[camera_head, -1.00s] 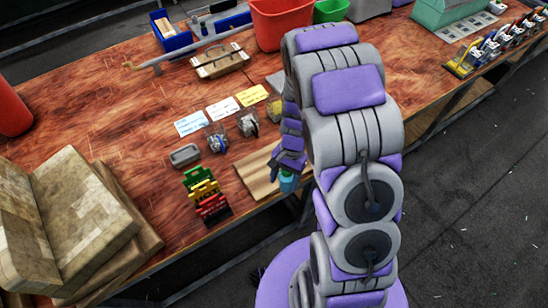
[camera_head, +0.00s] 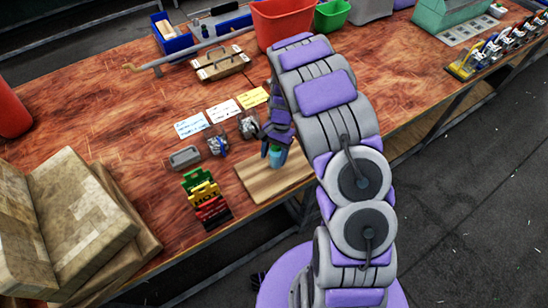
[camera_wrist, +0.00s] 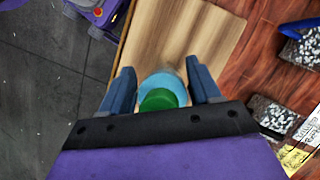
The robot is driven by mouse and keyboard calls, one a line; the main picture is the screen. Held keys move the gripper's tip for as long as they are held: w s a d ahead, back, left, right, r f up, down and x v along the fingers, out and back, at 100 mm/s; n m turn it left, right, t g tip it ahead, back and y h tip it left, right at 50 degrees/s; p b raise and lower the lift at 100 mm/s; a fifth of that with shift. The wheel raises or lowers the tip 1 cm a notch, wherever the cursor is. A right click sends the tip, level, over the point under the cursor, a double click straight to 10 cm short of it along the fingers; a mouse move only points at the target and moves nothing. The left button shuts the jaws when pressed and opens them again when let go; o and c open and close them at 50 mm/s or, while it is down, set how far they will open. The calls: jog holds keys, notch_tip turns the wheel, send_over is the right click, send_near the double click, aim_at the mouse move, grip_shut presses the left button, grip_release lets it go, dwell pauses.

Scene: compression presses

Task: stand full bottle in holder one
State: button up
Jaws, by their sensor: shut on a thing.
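A light blue bottle with a green cap is held in my gripper (camera_wrist: 160,72); the bottle (camera_wrist: 163,87) stands between the two dark fingers in the wrist view. In the head view the bottle (camera_head: 276,156) shows below my gripper (camera_head: 274,150), over the wooden board (camera_head: 257,178). I cannot tell whether its base touches the board. My gripper is shut on the bottle. No holder is clearly marked as holder one in these frames.
The table's front edge runs close to the board.

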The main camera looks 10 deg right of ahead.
jog(key=shift+f, duration=1.1)
jog(key=shift+f, duration=0.15)
jog(key=o, duration=1.2)
